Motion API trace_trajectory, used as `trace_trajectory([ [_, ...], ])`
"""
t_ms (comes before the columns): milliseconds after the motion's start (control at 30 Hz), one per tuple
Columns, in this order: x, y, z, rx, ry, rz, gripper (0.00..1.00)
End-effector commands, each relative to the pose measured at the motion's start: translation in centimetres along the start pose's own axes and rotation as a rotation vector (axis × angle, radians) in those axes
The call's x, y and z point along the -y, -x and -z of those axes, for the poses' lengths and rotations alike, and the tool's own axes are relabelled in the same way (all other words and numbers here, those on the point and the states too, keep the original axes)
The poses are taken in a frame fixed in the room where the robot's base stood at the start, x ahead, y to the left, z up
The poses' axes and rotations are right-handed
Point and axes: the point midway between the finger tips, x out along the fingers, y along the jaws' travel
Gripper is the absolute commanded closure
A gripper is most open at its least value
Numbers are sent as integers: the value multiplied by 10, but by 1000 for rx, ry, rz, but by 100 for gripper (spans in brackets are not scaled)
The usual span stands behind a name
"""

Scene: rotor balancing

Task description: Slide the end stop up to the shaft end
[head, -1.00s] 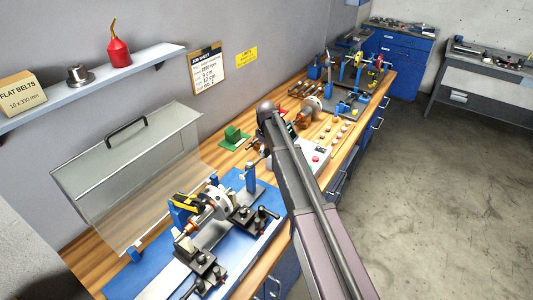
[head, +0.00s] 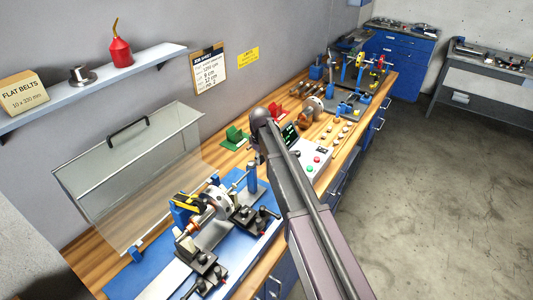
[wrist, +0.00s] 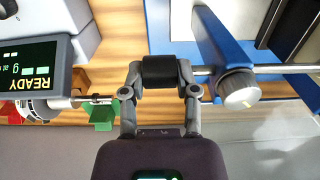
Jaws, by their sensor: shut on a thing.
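The end stop shows in the wrist view as a steel rod (wrist: 285,69) with a black grip (wrist: 160,70). The rod passes through a blue post (wrist: 220,45) with a grey clamp knob (wrist: 241,90). My gripper (wrist: 160,78) is shut on the black grip, on the side of the post away from the rotor. In the head view the blue post (head: 251,178) stands at the right end of the balancing stand, and the rod (head: 239,181) runs from it toward the rotor (head: 216,203). My gripper is hidden there behind my arm. Whether the rod touches the shaft end is unclear.
A console (head: 310,157) with a lit screen stands close by on the bench; its screen (wrist: 32,72) reads READY in the wrist view. A clear hinged guard (head: 130,180) stands raised behind the rotor.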

Motion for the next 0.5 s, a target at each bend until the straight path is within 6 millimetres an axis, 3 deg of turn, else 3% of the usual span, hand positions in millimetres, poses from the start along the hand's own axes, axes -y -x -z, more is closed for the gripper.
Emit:
trace_trajectory([
  [100, 13, 0, -1, 1, 1, 1, 100],
  [367, 13, 0, 0, 1, 0, 1, 100],
  [400, 13, 0, 0, 1, 0, 1, 57],
  [500, 13, 0, 0, 1, 0, 1, 28],
])
